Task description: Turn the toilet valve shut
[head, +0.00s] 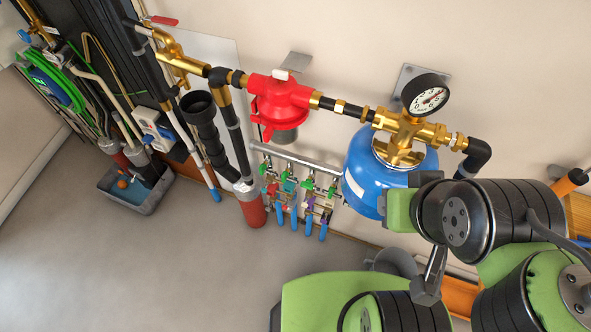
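A small manifold (300,160) is fixed low on the wall, near the middle of the head view. Several small valves with green handles hang from it, with red, teal and purple parts below. Blue pipe ends (309,226) point down under them. No label is readable, so I cannot tell which valve is the toilet valve. My green and black arm fills the lower right, to the right of the manifold and apart from it in the picture. My gripper's fingertips cannot be made out among the arm links, and its opening does not show.
A blue tank (362,178) with a pressure gauge (426,95) hangs right of the manifold, partly behind my arm. A red regulator (281,101) and brass pipework run above. A grey tub (135,188) stands at left. The floor (150,275) in front is clear.

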